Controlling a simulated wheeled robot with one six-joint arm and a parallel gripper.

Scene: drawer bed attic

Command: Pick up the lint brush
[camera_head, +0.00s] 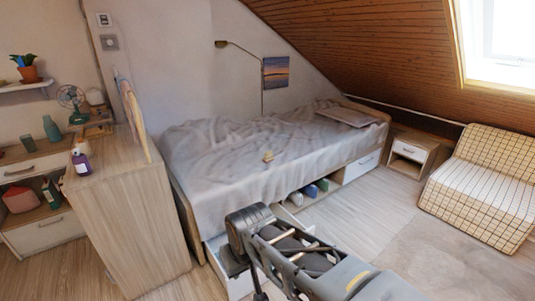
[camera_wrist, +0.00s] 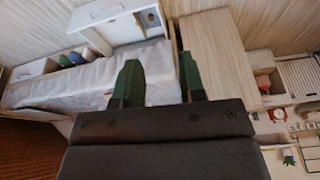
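I cannot make out the lint brush for certain in either view. A small tan object (camera_head: 268,156) lies on the grey bed cover (camera_head: 215,165) in the head view, too small to identify. In the wrist view, a small brown object (camera_wrist: 148,18) shows at the right end of the pulled-out white drawer (camera_wrist: 103,14); I cannot tell what it is. My gripper (camera_wrist: 160,78) is open, its two dark green fingers apart with nothing between them. In the head view, my arm hides part of the open drawer (camera_head: 238,287) and its contents.
A wooden cabinet (camera_head: 140,230) stands left of the bed, with a purple-labelled bottle (camera_head: 81,163) on top. A nightstand (camera_head: 412,152) and a checked chair (camera_head: 485,185) stand at right. The floor (camera_head: 365,215) between bed and chair is clear.

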